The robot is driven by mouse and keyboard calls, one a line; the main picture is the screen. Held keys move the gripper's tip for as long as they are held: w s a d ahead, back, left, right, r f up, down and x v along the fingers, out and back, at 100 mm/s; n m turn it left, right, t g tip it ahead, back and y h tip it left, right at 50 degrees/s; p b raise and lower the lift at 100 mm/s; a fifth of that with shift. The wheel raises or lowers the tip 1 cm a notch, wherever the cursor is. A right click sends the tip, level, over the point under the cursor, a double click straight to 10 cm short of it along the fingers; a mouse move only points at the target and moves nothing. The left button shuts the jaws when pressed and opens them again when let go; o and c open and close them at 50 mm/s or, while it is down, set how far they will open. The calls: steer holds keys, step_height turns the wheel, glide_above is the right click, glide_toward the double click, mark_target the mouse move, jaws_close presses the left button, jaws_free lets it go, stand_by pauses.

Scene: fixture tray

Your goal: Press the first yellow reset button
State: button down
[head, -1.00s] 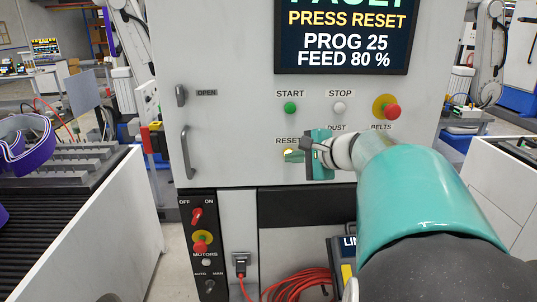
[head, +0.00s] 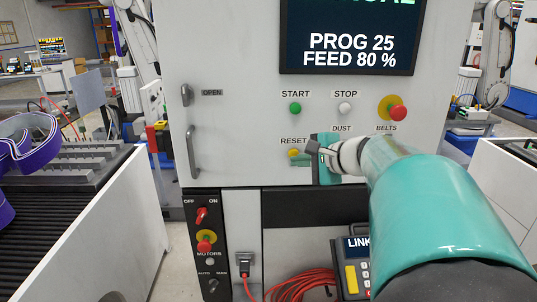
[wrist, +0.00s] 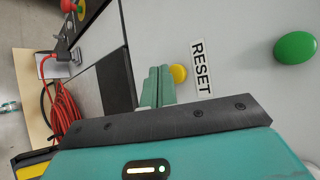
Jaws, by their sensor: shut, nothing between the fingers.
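The yellow reset button (head: 293,153) is on the grey machine front, just below the RESET label. It also shows in the wrist view (wrist: 178,74), beside my fingertips. My gripper (head: 308,159) is shut and empty, just to the right of the button in the head view. Its two green fingers (wrist: 157,72) lie together in the wrist view. The button is in full view in the head view and looks clear of the fingers; the exact gap is hard to judge.
The display (head: 348,45) shows PROG 25 and FEED 80 %, under green text cut off by the frame. A red cable (head: 300,287) lies coiled below.

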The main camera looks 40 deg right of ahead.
steer(key=s+a, duration=0.1)
steer(key=s, duration=0.1)
steer(key=s+a, duration=0.1)
steer(key=s, duration=0.1)
steer(key=shift+a, duration=0.4)
stand_by(0.7)
steer(key=s+a+f+n+g+y, duration=0.1)
steer(key=a+f+n+g, duration=0.15)
steer(key=a+n, duration=0.45)
steer(key=a+f+n+g+y, duration=0.15)
steer(key=a+f, duration=0.25)
steer(key=a, duration=0.6)
steer(key=s+a+f+n+g+h, duration=0.3)
steer(key=s+a+f+n, duration=0.2)
steer(key=n, duration=0.7)
steer(key=s+a, duration=0.2)
steer(key=a, duration=0.2)
steer(key=shift+s+a+f+h, duration=0.25)
steer(key=shift+a+f+h, duration=0.1)
